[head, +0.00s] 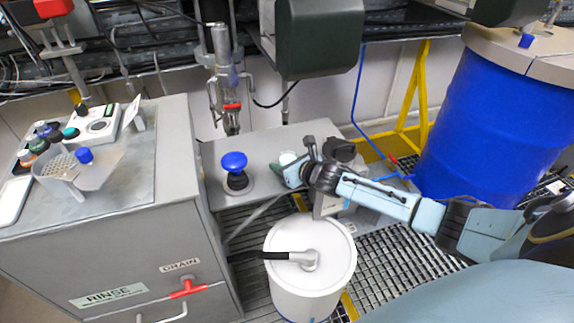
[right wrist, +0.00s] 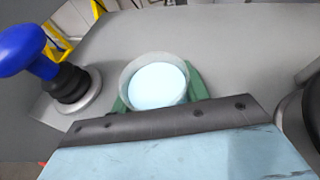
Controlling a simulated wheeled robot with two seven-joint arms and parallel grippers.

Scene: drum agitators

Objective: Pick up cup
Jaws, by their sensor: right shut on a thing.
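The cup (head: 288,158) is small, round and pale, and stands over the grey bench in the middle of the head view. In the right wrist view the cup (right wrist: 158,84) has a clear rim and a pale blue-white inside. My right gripper (head: 285,168) is shut on the cup, with green fingers on either side of it. I cannot tell whether the cup's base touches the bench. My left gripper is not in view.
A blue knob on a black stem (head: 234,163) stands left of the cup. A white lidded bucket (head: 311,266) is in front, and a blue drum (head: 472,120) is at right. The grey cabinet (head: 100,225) at left carries several bottles. A metal agitator shaft (head: 222,60) hangs behind.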

